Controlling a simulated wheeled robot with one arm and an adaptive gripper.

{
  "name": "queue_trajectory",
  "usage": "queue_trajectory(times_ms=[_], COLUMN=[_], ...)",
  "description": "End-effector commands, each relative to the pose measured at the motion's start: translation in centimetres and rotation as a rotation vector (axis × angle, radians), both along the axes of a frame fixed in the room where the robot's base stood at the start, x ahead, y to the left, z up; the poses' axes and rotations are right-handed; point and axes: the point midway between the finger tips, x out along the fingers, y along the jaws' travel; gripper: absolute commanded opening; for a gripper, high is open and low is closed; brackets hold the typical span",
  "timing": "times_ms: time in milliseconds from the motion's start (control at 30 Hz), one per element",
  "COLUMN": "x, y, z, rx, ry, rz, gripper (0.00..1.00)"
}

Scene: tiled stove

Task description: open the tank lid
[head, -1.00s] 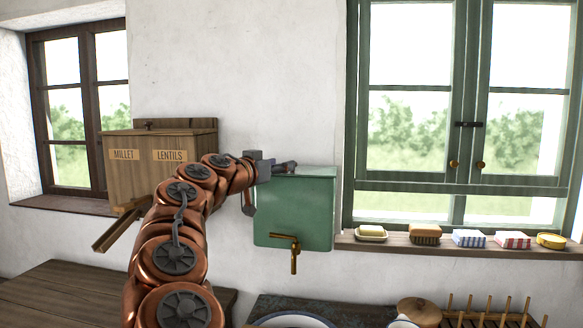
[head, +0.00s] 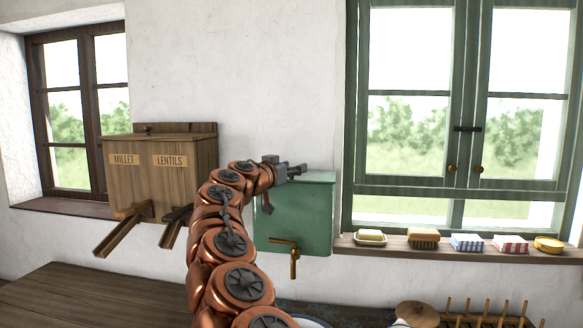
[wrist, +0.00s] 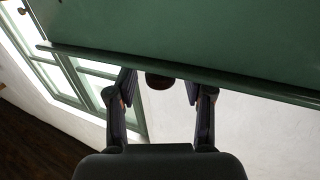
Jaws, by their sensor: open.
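The green tank (head: 294,220) hangs on the white wall in the head view, with a brass tap (head: 293,258) low on its front. Its lid (head: 322,177) looks closed. My gripper (head: 298,169) is at the top of the tank, over the left part of the lid. In the wrist view, green metal with a straight rim (wrist: 230,82) fills the top. A dark round knob (wrist: 158,81) shows at this rim, between the spread fingers of my gripper (wrist: 160,84). The fingers stand apart from the knob on both sides. The arm hides part of the tank's left side.
A wooden millet and lentils box (head: 150,175) with chutes hangs left of the arm. A green window (head: 460,110) is at right, with soaps and a brush on its sill (head: 460,249). A dark wooden table (head: 70,295) stands at lower left.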

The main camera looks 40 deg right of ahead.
Motion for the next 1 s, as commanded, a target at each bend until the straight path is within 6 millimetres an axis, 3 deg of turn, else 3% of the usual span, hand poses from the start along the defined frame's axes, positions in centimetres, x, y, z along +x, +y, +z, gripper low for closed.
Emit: queue_trajectory(times_ms=[267, 767, 1000], x=[-0.03, -0.08, -0.14], y=[-0.16, -0.19, -0.22], z=[-0.05, -0.07, -0.08], rx=[0.0, 0.001, 0.001], ry=[0.0, 0.001, 0.001], rz=[-0.001, -0.003, -0.004], gripper=[0.52, 0.02, 0.0])
